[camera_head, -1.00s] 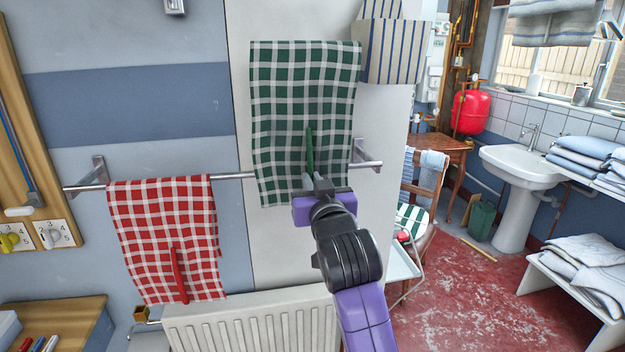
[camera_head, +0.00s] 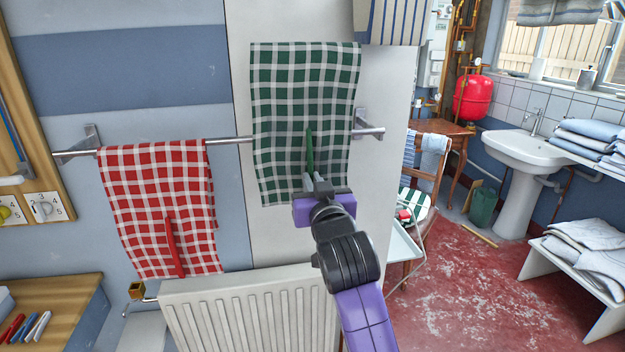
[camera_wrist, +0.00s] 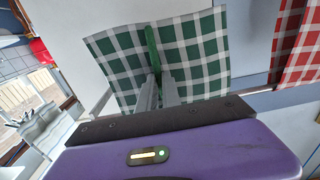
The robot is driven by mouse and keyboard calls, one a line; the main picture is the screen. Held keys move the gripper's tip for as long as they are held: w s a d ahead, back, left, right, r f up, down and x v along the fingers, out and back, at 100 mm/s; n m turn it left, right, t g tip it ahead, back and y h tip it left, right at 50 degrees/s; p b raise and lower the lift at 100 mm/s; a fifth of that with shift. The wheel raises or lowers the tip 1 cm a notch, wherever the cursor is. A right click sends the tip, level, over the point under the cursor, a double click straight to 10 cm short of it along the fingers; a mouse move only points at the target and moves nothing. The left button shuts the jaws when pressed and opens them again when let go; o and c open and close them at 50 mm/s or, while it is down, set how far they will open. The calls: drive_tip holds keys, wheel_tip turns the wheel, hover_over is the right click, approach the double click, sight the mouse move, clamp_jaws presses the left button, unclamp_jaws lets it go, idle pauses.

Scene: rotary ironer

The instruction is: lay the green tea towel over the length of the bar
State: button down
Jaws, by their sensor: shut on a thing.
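The green checked tea towel (camera_head: 300,90) hangs spread out in front of the right part of the metal bar (camera_head: 229,141), its top edge well above the bar. A green strip (camera_head: 310,152) runs up its middle. My gripper (camera_head: 318,186) is shut on this strip near the towel's lower half. The wrist view shows the jaws (camera_wrist: 158,90) closed at the strip on the green towel (camera_wrist: 195,55). Whether the towel touches the bar cannot be told. A red checked towel (camera_head: 150,190) hangs over the bar's left part.
A white radiator (camera_head: 250,310) stands below the bar. Wall brackets (camera_head: 92,140) hold the bar. A striped cloth or box (camera_head: 392,20) is at the upper right. A wooden shelf (camera_head: 60,295) is at lower left. Bare bar shows between the towels.

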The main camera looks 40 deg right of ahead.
wheel_tip(320, 180, down, 17)
drive_tip(key=b, duration=1.2)
drive_tip(key=shift+f+b, duration=0.2)
drive_tip(key=shift+b, duration=0.1)
drive_tip(key=shift+f+b, duration=0.3)
drive_tip(key=shift+f, duration=0.05)
idle(0.6)
drive_tip(key=c, duration=1.5)
unclamp_jaws()
drive_tip(key=shift+o, duration=0.2)
drive_tip(key=v, duration=0.7)
drive_tip(key=shift+s+a, duration=0.2)
drive_tip(key=shift+s, duration=0.15)
